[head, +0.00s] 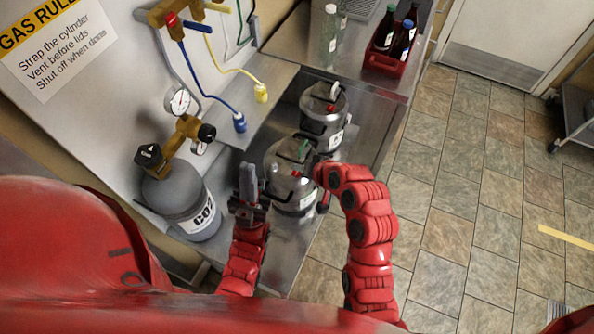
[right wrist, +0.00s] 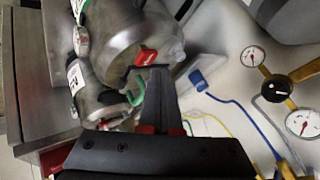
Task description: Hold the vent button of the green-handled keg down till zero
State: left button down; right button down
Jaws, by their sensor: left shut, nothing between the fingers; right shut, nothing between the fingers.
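The green-handled keg (head: 283,160) is the nearer steel keg in the tray, its green handle (head: 302,149) at the far side of its lid. In the right wrist view, its red button (right wrist: 145,57) and green handle (right wrist: 134,98) show. My right gripper (right wrist: 158,72) is shut and empty, its tips right beside the red button; I cannot tell whether they touch it. In the head view, the right gripper (head: 318,174) is at the keg's right side, partly hidden by my arm. My left gripper (head: 248,172) is shut and empty, left of the keg. No pressure reading is legible.
A second keg (head: 319,93) stands behind. A grey gas cylinder (head: 177,195) with gauges (head: 180,101) stands at left. Blue (head: 239,122) and yellow (head: 261,92) hose connectors lie near the kegs. A red crate of bottles (head: 388,60) stands farther back.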

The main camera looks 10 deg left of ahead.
dwell(0.5)
jog(key=shift+f+b, duration=0.4)
jog(key=shift+f+b, duration=0.4)
jog(key=shift+f, duration=0.25)
dwell(1.4)
jog(key=shift+r, duration=0.1)
jog(key=shift+r+p, duration=0.35)
jog(key=shift+r, duration=0.6)
jog(key=shift+r, duration=0.1)
jog(key=shift+r+p, duration=1)
jog(key=shift+r, duration=1.45)
jog(key=shift+w, duration=0.1)
